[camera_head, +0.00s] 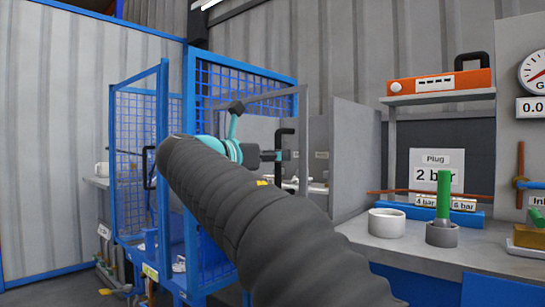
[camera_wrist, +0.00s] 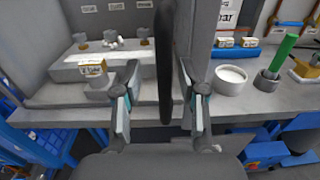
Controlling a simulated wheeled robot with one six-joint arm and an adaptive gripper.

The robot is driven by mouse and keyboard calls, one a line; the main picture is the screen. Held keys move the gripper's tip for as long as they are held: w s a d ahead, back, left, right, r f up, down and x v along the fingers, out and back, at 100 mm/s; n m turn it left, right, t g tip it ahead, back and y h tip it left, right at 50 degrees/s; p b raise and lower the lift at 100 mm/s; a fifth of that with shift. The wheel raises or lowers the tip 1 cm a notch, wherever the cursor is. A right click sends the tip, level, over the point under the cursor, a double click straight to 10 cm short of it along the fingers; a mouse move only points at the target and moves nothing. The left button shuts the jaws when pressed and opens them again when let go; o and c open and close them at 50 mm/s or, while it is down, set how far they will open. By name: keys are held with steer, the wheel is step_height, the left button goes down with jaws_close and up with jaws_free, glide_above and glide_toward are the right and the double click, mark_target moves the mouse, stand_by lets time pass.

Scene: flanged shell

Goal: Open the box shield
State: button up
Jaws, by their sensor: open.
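The box shield looks like a thin grey-framed panel (camera_head: 303,115) at the front of the blue mesh cage, right of the image centre-left. A black upright handle (camera_head: 283,138) stands beside its frame. In the wrist view the black handle (camera_wrist: 164,60) runs vertically between my fingers. My gripper (camera_wrist: 160,108) is open, with one finger on each side of the handle; I see gaps on both sides. In the head view my gripper (camera_head: 284,156) is at the handle, partly hidden behind my dark arm, which also covers the lower part of the shield.
An open blue mesh door (camera_head: 140,165) stands at left. A grey partition (camera_head: 355,155) is right of the shield. On the workbench (camera_head: 400,243) stand a white cup (camera_head: 387,223) and a green plug (camera_head: 443,195) in a grey base. An orange device (camera_head: 440,87) sits on a shelf.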

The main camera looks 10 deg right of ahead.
jaws_close()
steer(key=shift+s+a+r, duration=0.1)
steer(key=shift+a, duration=0.35)
